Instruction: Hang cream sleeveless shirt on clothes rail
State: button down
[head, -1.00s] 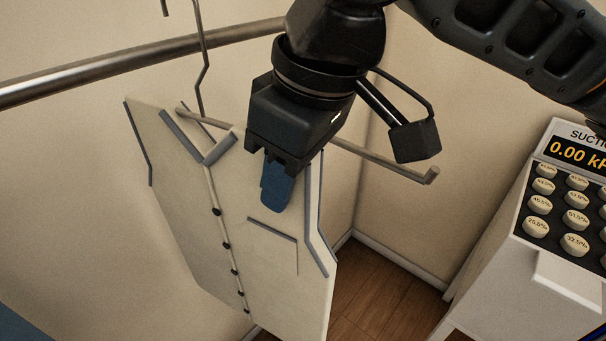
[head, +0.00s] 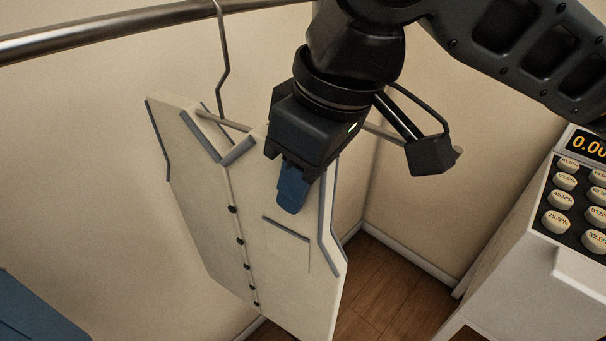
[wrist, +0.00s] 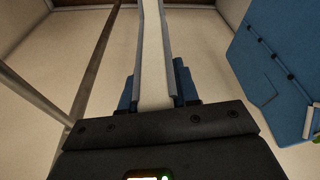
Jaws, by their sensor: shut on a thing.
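The cream sleeveless shirt (head: 205,195), with grey trim and dark buttons, hangs on a wire hanger (head: 224,72). My gripper (head: 293,190) is shut on the shirt's upper right part, near the shoulder, with its blue fingers. The wrist view shows the shirt (wrist: 153,50) edge-on between both fingers (wrist: 154,92). The clothes rail (head: 110,28) crosses the upper left of the head view. The hanger's hook stem rises across the rail in the picture. Its top is cut off by the frame edge, so I cannot tell whether it rests on the rail.
A white cabinet with a sloped button panel (head: 570,205) stands at the right. A blue garment (wrist: 275,65) shows at the right of the wrist view. A blue thing (head: 35,315) fills the head view's lower left corner. Bare walls meet in a corner behind the shirt.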

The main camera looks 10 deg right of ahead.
jog(key=shift+f, duration=0.35)
dwell(0.4)
jog(key=c, duration=0.8)
grip_release()
jog(key=shift+c, duration=0.2)
jog(key=shift+p+v, duration=2.4)
jog(key=shift+v, duration=0.6)
jog(key=o, duration=0.6)
jog(key=shift+c, duration=0.2)
